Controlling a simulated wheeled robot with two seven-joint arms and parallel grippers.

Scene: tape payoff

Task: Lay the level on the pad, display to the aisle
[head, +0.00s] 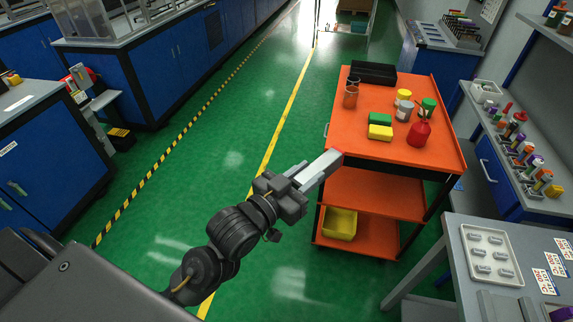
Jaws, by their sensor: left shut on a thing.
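My left gripper (295,182) reaches in from the lower left and is shut on a pale grey bar with a red end, which looks like the level (319,168). The bar sticks out past the fingers, up and to the right, with its red end at the left edge of the orange cart's top in the picture. I cannot tell whether it touches the cart. No display can be made out on the bar. I cannot pick out a pad in this view. My right gripper is not in view.
A bench with a white tray (491,283) stands lower right. Green floor lies open to the left.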

